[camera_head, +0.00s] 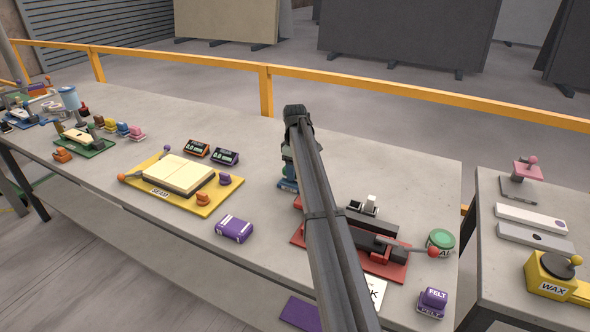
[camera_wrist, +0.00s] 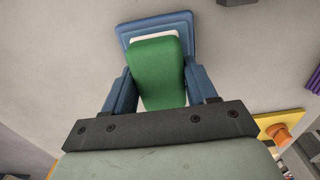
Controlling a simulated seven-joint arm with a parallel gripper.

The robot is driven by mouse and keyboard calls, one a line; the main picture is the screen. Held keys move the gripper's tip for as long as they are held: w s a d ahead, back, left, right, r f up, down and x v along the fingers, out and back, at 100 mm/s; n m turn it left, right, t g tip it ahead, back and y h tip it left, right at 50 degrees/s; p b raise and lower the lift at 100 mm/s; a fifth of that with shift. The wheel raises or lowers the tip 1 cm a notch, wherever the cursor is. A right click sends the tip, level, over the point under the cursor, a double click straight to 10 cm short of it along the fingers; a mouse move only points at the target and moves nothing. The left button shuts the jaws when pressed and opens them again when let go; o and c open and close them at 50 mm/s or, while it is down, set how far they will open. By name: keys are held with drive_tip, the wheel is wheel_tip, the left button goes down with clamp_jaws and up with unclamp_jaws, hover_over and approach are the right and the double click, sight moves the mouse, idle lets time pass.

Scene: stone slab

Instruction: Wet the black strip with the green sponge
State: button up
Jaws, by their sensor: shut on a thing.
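The green sponge (camera_wrist: 158,75) is between the two blue fingers of my gripper (camera_wrist: 160,88) in the wrist view. My gripper is shut on it. Just beyond the sponge is a blue dish (camera_wrist: 183,33) with a white part against the sponge's far end; I cannot tell whether they touch. In the head view my gripper (camera_head: 288,165) is mostly hidden behind my arm, with the blue dish (camera_head: 287,185) low beside it on the table. I cannot make out the black strip for certain; my arm covers part of the red station (camera_head: 385,266) with black blocks.
A yellow board (camera_head: 225,190) with a cream slab lies left of my arm, near a purple box (camera_head: 234,229). A green tin (camera_head: 440,240) and a purple felt block (camera_head: 432,302) stand at the right edge. Grey table (camera_head: 400,165) is clear behind the red station.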

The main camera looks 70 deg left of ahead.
drive_tip(key=shift+f, duration=0.55)
idle(1.4)
drive_tip(key=shift+r, duration=0.1)
drive_tip(key=shift+r, duration=3.45)
